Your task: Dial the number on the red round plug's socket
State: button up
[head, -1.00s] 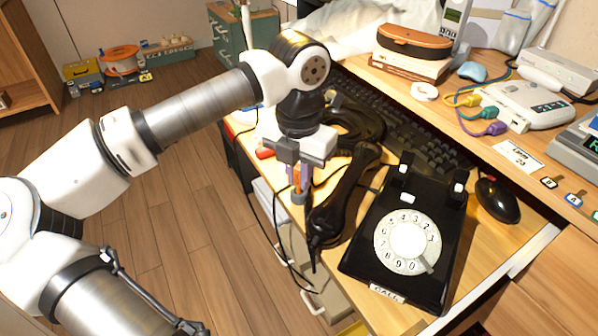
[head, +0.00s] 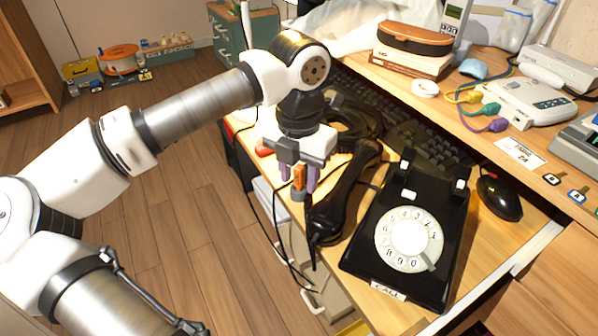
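The black rotary phone (head: 375,262) stands on the desk with its white dial (head: 409,240) facing up and a "CALL" label at its front edge. Its black handset (head: 345,195) lies off the cradle, left of the phone. My gripper (head: 298,182) points down left of the handset. Its purple fingers are apart, on either side of a small orange piece (head: 299,177). I cannot tell what that piece is. Yellow, teal and purple plugs (head: 497,124) lie on the shelf by a white device (head: 530,101). No red round plug can be made out.
A keyboard (head: 425,140) lies behind the phone and a black mouse (head: 499,198) to its right. A paper card (head: 520,153) and small numbered tags (head: 551,180) lie on the shelf. A small red item (head: 264,151) is left of my gripper. Dark cables hang over the desk edge.

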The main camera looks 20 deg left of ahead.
notch_tip(320, 180, up, 14)
jog(key=p, duration=0.2)
jog(key=shift+p, duration=0.35)
jog(key=shift+f, duration=0.1)
